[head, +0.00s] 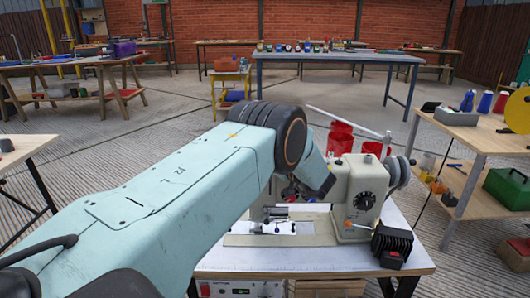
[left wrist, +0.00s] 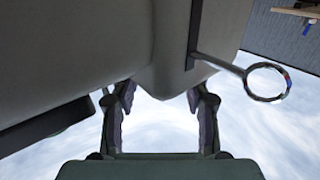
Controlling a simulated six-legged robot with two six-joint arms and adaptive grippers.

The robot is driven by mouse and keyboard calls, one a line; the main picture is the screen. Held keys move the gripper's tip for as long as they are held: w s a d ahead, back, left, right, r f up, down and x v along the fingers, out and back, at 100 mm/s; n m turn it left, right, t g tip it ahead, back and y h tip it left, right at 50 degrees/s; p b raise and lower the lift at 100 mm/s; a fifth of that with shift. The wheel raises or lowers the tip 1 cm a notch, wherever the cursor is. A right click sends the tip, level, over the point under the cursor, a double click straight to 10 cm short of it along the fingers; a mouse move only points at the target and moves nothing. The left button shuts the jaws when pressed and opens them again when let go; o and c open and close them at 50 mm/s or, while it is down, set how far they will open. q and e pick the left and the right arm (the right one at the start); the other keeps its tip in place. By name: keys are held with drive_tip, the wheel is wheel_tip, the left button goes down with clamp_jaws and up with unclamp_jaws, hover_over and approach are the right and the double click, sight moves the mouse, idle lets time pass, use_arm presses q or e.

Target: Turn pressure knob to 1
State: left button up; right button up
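A cream sewing machine (head: 341,192) stands on a white-topped table (head: 300,262) in the head view. A black round dial with pale marks (head: 365,200) is on its front; I cannot tell whether this is the pressure knob, nor read its setting. My left arm reaches in from the left, and its gripper (head: 295,190) is at the machine's left end, partly hidden by the wrist. In the left wrist view my left gripper (left wrist: 162,105) has its fingers apart, with a pale machine body (left wrist: 85,55) close beyond the tips. I see nothing held. My right gripper is not in view.
In the left wrist view a rod ending in a ring (left wrist: 267,82) sticks out right of the fingers. A black ribbed box (head: 391,246) is at the table's right. Red containers (head: 340,138) stand behind the machine. A workbench (head: 485,140) is at the right.

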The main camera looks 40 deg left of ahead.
use_arm(q)
drive_tip(key=shift+o, duration=0.3)
drive_tip(key=v, duration=1.2)
